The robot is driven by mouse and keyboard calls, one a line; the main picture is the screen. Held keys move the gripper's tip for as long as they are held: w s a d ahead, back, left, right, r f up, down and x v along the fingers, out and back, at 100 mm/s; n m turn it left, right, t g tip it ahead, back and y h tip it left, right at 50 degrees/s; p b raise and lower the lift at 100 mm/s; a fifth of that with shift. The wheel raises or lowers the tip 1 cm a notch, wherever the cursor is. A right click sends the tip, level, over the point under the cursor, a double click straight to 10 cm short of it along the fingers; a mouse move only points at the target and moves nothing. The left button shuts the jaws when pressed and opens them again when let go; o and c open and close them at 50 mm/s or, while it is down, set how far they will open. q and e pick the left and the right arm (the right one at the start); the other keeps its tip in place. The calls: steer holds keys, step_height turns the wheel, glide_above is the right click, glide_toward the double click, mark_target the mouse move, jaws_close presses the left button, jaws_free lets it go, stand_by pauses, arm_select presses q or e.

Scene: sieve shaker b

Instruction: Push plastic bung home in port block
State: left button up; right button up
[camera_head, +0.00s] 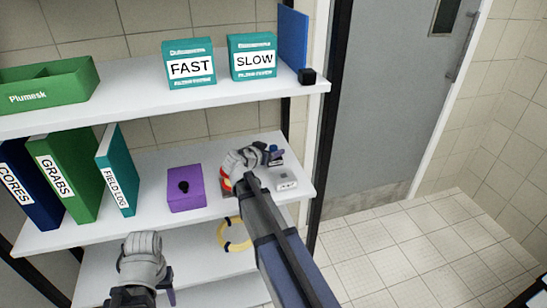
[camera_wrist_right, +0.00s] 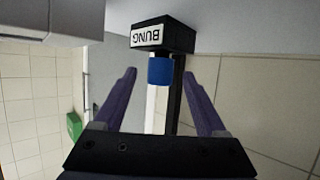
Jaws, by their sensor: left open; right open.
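In the right wrist view a black port block (camera_wrist_right: 163,37) carries a white label reading BUNG, which appears upside down. A blue plastic bung (camera_wrist_right: 160,71) sticks out of the block's face on my side; how deep it sits I cannot tell. My right gripper (camera_wrist_right: 160,75) is open, its purple fingers spread on either side of the bung's line and apart from it. In the head view the right gripper (camera_head: 274,155) is over the right end of the middle shelf and largely hides the block. My left gripper (camera_head: 168,293) is open and empty, low at the front left.
The middle shelf (camera_head: 150,222) holds upright binders, a purple block (camera_head: 187,201) with a black knob, and a white device (camera_head: 286,181) beside my right gripper. A yellow ring (camera_head: 225,241) lies below. Teal boxes stand on the upper shelf (camera_head: 130,109). Open floor lies right.

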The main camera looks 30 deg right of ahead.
steer(key=shift+b+x, duration=1)
steer(key=shift+x, duration=1.55)
steer(key=shift+r, duration=0.1)
jaws_close()
